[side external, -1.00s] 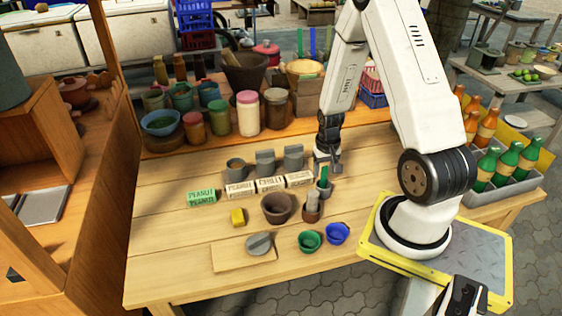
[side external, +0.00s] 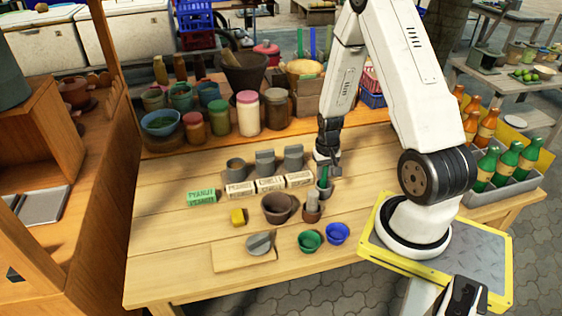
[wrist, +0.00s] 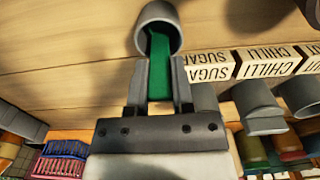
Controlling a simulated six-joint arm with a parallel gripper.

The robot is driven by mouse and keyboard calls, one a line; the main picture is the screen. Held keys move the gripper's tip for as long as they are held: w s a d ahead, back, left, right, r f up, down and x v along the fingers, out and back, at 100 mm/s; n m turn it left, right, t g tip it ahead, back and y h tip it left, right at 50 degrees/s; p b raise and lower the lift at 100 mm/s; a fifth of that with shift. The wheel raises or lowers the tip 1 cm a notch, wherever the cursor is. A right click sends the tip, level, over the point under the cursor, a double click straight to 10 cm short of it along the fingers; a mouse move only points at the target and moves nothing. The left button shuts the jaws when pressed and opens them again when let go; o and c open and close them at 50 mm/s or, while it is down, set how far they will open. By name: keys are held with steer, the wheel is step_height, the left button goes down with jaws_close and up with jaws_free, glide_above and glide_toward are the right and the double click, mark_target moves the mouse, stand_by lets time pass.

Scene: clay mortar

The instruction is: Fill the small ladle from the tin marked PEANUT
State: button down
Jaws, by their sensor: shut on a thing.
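My gripper (side external: 327,172) is shut on a green handle, seen between the fingers in the wrist view (wrist: 160,65). The handle, apparently the small ladle's, stands in a grey cup (side external: 325,191), which also shows in the wrist view (wrist: 158,12); its lower end is hidden inside. Three grey tins stand in a row left of my gripper, behind white label blocks. The left tin (side external: 236,168) is behind the block that appears to read PEANUT (side external: 240,190). The middle tin (side external: 265,162) is behind CHILLI (side external: 270,184), the right tin (side external: 294,158) behind SUGAR (side external: 299,179).
A brown mortar (side external: 274,210) and a brown cup (side external: 312,214) stand in front of the labels. Jars line the back.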

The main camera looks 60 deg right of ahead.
steer(key=shift+r, duration=3.5)
step_height(320, 180, up, 11)
steer(key=w+a, duration=0.4)
steer(key=w, duration=1)
steer(key=w+a, duration=0.4)
steer(key=w, duration=0.9)
steer(key=shift+d+f, duration=0.1)
steer(key=shift+f, duration=2.65)
steer(key=shift+f, duration=0.25)
